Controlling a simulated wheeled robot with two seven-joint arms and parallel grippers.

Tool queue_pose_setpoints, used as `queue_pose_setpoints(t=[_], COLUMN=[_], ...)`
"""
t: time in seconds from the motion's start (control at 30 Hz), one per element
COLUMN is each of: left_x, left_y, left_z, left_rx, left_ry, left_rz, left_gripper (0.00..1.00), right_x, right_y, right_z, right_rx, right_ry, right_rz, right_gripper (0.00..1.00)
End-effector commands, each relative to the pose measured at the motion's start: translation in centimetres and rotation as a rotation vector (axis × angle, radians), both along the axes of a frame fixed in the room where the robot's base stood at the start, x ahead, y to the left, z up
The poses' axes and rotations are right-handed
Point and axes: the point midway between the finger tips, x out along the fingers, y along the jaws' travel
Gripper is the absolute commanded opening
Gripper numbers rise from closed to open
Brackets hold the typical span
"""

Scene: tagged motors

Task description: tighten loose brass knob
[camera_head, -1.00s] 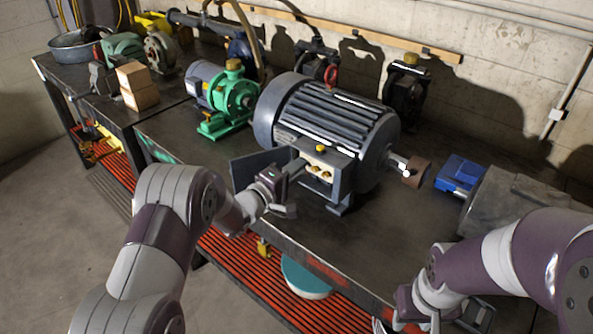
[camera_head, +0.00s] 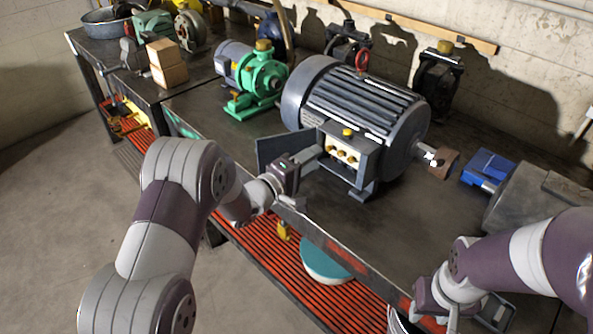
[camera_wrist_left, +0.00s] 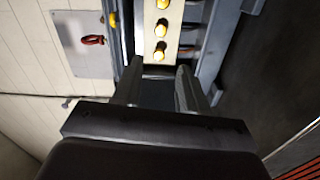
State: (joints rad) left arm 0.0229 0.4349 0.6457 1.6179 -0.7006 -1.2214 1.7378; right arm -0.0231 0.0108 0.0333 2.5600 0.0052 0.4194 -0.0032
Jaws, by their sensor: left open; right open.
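A big dark grey motor (camera_head: 355,105) stands on the bench. The open terminal box (camera_head: 365,162) on its side has a pale panel with several brass knobs (camera_head: 343,153) in a row. I cannot tell which knob is loose. My left gripper (camera_head: 312,160) is open and empty beside the box. In the left wrist view the brass knobs (camera_wrist_left: 160,29) line up just beyond the open left fingers (camera_wrist_left: 160,70), with the nearest knob (camera_wrist_left: 158,51) roughly centred ahead of the gap. My right gripper (camera_head: 470,312) is low at the front right, away from the motor.
A dark flat plate (camera_head: 285,146) stands out at the box's left, behind my left gripper. A green pump (camera_head: 262,75) is further left. A blue vise-like part (camera_head: 488,167) and a grey block (camera_head: 530,200) lie right of the shaft. The bench front (camera_head: 400,235) is clear.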

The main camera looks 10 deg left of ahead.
Motion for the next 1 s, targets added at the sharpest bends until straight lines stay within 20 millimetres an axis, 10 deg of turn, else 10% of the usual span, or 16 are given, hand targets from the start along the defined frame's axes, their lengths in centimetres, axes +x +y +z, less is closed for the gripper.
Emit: queue_pose_setpoints(t=[0.4, 0.73, 1.0], left_x=[-6.8, -7.0, -6.6], left_y=[4.9, 5.0, 4.8], left_z=[-0.1, 0.1, 0.5], left_rx=[0.001, -0.016, -0.487], left_ry=[0.001, 0.013, 0.354], left_rz=[0.000, -0.001, 0.000], left_gripper=[0.42, 0.42, 0.42], right_x=[0.0, 0.0, 0.0], right_y=[0.0, 0.0, 0.0], right_z=[-0.9, -0.6, 3.2], right_rx=[0.000, 0.000, 0.000], right_ry=[0.000, 0.000, -0.001], right_rz=[0.000, 0.000, 0.000], right_gripper=[0.43, 0.43, 0.43])
